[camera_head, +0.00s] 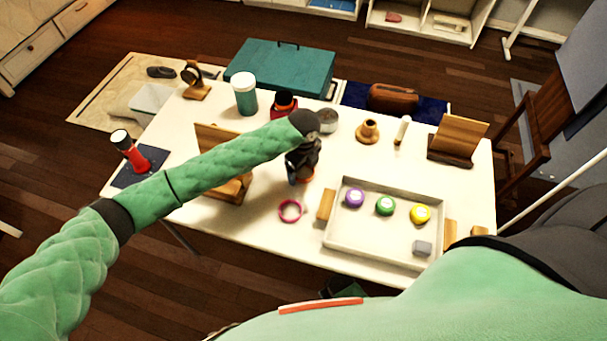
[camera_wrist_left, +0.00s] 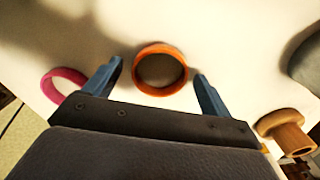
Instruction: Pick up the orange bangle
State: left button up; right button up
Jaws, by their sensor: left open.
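The orange bangle (camera_wrist_left: 160,91) lies on the white table in the left wrist view, between the two open fingers of my left gripper (camera_wrist_left: 158,69). There is a gap on each side, and the fingers do not touch it. In the head view, the left gripper (camera_head: 301,172) points down over the table, and only a small part of the orange bangle (camera_head: 307,180) shows beside it. A pink bangle (camera_head: 281,210) lies nearer the front edge, and it also shows at the left of the left wrist view (camera_wrist_left: 70,71). My right gripper is out of view.
A white tray (camera_head: 337,243) with purple, green and yellow round items stands to the right. A wooden stand (camera_head: 232,189) is left of the gripper. Behind are a red-and-black item (camera_head: 284,104), a grey tin (camera_head: 327,122) and a wooden spool-shaped piece (camera_head: 368,133).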

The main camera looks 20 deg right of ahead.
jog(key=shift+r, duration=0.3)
pick_arm(q)
jog(key=shift+f, duration=0.1)
jog(key=c, duration=1)
jog(key=shift+c, duration=0.3)
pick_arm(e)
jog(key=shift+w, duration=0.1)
